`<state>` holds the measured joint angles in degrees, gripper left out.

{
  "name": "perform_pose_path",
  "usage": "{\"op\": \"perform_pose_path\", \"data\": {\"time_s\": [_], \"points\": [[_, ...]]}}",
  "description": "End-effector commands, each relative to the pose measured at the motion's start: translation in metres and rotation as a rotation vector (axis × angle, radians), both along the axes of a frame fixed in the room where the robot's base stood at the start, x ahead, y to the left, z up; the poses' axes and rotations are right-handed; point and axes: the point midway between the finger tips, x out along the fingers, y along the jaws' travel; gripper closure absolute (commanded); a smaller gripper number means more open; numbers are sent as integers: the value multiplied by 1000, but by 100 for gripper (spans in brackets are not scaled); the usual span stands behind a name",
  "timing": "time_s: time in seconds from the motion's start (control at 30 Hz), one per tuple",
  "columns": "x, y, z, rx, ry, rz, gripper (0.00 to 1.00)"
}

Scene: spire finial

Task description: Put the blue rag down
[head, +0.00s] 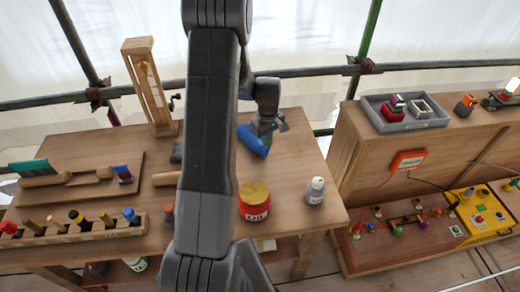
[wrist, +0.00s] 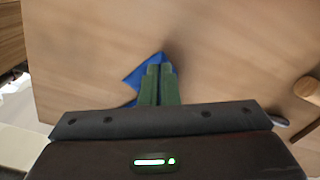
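The blue rag (head: 252,142) is at the back right of the wooden workbench (head: 300,150), below my gripper (head: 268,127). In the wrist view, the green fingers of my gripper (wrist: 159,72) are close together, with the rag (wrist: 137,77) at their tips and showing mostly to their left. The gripper looks shut on the rag. The rag hangs at or just above the bench top; I cannot tell whether it touches the wood. My own arm hides part of the bench in the head view.
A red jar with a yellow lid (head: 254,202) and a white bottle (head: 316,190) stand at the bench's front right. A tool rack (head: 70,232) and a wooden frame (head: 150,88) are on the left. The bench around the rag looks clear.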

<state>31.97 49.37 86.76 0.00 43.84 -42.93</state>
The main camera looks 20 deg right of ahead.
Motion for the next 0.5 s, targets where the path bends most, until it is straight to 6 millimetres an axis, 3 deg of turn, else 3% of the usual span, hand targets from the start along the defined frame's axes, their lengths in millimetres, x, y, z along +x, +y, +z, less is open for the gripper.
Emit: {"op": "perform_pose_path", "data": {"time_s": [0.3,0.5], "points": [[-49,3,-43,2,4,-2,100],[-70,4,-62,2,2,-1,100]]}}
